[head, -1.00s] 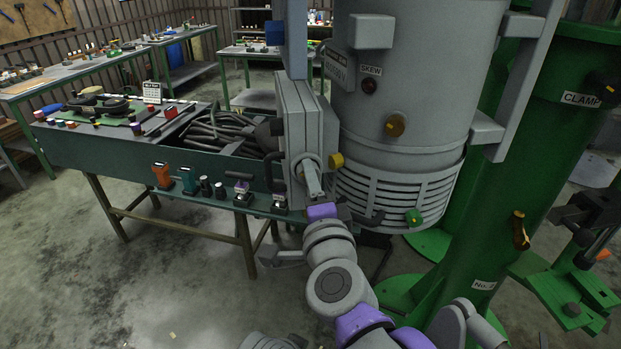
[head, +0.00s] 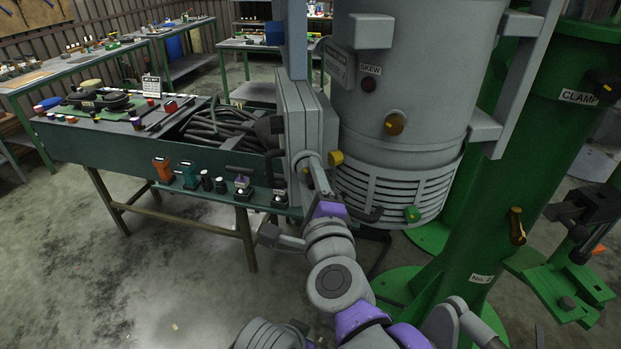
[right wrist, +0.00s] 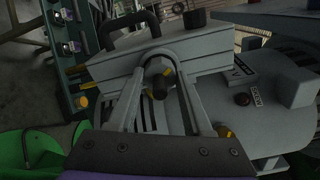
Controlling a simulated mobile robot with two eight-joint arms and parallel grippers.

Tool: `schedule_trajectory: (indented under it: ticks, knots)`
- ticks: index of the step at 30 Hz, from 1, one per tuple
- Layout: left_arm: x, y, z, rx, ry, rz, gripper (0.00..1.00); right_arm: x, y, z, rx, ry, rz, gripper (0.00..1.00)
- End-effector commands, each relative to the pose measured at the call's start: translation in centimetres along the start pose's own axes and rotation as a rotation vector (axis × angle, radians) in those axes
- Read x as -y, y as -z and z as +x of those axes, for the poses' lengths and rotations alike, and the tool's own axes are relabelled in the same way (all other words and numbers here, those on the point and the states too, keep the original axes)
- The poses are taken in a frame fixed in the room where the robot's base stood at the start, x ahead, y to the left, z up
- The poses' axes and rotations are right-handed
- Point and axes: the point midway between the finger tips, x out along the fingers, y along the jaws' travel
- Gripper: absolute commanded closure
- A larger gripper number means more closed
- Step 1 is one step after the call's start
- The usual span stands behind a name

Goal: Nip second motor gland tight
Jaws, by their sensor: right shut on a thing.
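The grey motor (head: 405,110) hangs upright with a flat grey terminal box (head: 294,125) on its left side. My right gripper (head: 312,163) reaches up to the box's lower front. In the right wrist view its fingers (right wrist: 161,62) straddle a dark-ended round gland (right wrist: 159,83) on the face of the box (right wrist: 120,70), and they are shut on it. The gland is hidden behind the fingers in the head view. A yellow fitting (head: 336,158) sticks out just right of the fingers. My left gripper is not in view.
A green bench (head: 110,155) with cables, hand tools and switches stands at left, close to the box. A green column (head: 470,230) marked CLAMP stands at right. A black handle (right wrist: 130,28) sits on the box near the fingers. The floor at lower left is open.

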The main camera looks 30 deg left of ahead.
Motion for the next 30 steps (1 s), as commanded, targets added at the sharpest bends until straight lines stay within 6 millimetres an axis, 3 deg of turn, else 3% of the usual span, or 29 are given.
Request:
schedule_trajectory:
  ticks: [7, 8, 13, 23, 30]
  knots:
    - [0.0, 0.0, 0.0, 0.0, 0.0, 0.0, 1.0, 0.0, 0.0, 0.0, -0.001, 0.0, 0.003, 1.0]
    - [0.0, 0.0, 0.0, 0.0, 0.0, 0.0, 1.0, 0.0, 0.0, 0.0, -0.001, 0.0, 0.003, 0.48]
    - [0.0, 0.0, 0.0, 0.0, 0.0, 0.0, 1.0, 0.0, 0.0, 0.0, 0.0, 0.0, 0.002, 0.2]
    - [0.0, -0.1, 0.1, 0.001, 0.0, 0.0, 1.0, 0.0, 0.0, -0.3, 0.0, 0.0, 0.001, 0.2]
    - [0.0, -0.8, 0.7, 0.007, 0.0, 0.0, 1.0, -0.2, 0.0, -3.5, 0.001, -0.002, 0.002, 0.2]
